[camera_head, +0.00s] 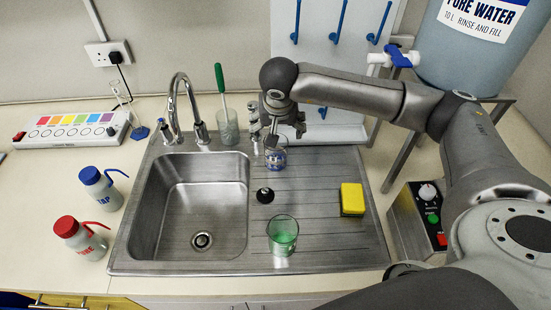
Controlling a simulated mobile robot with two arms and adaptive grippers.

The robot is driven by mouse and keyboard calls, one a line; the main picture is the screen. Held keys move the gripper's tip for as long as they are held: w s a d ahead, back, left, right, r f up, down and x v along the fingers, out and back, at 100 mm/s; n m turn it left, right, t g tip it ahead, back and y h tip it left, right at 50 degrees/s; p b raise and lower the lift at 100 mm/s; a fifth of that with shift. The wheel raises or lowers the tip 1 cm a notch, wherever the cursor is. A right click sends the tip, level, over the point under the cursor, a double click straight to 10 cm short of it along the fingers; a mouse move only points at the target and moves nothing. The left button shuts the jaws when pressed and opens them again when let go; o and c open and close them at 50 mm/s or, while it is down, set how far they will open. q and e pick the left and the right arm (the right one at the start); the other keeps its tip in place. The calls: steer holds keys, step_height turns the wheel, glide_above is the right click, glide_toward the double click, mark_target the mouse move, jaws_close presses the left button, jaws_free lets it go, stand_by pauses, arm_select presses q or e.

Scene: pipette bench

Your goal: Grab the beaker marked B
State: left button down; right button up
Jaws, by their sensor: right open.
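A glass beaker (275,159) with a blue tint or marking stands on the ribbed drainboard at the back. My right gripper (274,138) is open directly above it and partly hides its rim. Another clear beaker (283,236) with green liquid or colouring stands on the front part of the drainboard. I cannot read a letter B on either beaker. My left gripper is not in view.
The sink basin (201,200) lies left of the drainboard (318,215), with a tap (182,95) behind. A black stopper (265,195) and a yellow sponge (352,198) lie on the drainboard. A glass with a green-handled brush (221,85) stands behind. Squeeze bottles (80,237) stand left.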

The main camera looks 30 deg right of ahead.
mark_target(275, 152)
steer(key=b+x, duration=0.1)
steer(key=x, duration=0.1)
steer(key=b+x, duration=0.2)
steer(key=x, duration=0.1)
steer(key=b+x, duration=0.1)
steer(key=x, duration=0.1)
steer(key=shift+s+a+f, duration=0.2)
steer(key=shift+s+f, duration=0.1)
steer(key=shift+f, duration=0.15)
steer(key=shift+w+d+f+b, duration=0.2)
steer(key=shift+w+f+b, duration=0.1)
steer(key=shift+f, duration=0.2)
steer(key=b+x, duration=0.2)
steer(key=x, duration=0.2)
steer(key=shift+a+f, duration=0.15)
steer(key=shift+f, duration=0.05)
steer(key=shift+w+f, duration=0.1)
steer(key=shift+c, duration=1.1)
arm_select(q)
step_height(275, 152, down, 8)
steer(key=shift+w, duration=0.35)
arm_select(e)
steer(key=c, duration=0.9)
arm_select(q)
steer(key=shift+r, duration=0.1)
arm_select(e)
steer(key=shift+c, duration=0.4)
